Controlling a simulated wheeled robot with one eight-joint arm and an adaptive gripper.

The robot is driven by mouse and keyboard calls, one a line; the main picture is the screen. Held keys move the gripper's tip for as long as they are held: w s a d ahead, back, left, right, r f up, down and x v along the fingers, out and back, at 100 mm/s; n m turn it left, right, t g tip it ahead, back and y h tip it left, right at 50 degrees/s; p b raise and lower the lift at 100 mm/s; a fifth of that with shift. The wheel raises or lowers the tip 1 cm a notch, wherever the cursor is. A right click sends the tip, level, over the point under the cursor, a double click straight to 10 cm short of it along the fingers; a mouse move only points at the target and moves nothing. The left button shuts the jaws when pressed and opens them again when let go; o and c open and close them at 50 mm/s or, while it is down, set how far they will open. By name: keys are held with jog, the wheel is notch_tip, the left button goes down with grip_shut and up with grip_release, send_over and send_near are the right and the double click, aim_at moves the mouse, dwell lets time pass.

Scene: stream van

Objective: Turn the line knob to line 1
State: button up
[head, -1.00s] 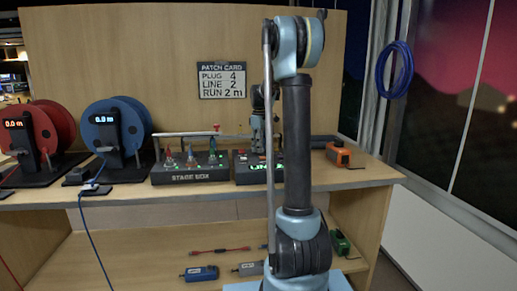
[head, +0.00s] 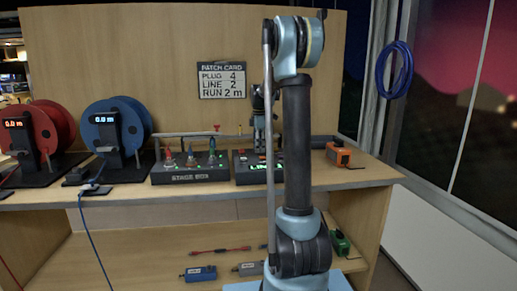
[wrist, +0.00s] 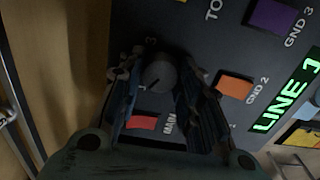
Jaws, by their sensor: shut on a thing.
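The line knob (wrist: 158,74) is a round dark grey knob with a pale pointer line, on a dark panel in the wrist view. My gripper (wrist: 160,88) is around it, one ribbed finger on each side, shut on it. My gripper there (head: 264,148) is over the box, partly hidden.
The stage box (head: 190,168) stands left of the line box. Blue (head: 113,128) and red (head: 50,125) reels stand further left. An orange device (head: 338,155) is to the right. The patch card (head: 222,81) reads plug 4, line 2, run 2 m.

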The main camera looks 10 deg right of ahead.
jog(key=shift+w, duration=0.1)
dwell(0.3)
jog(key=o, duration=1.1)
notch_tip(320, 180, up, 12)
jog(key=shift+f, duration=0.1)
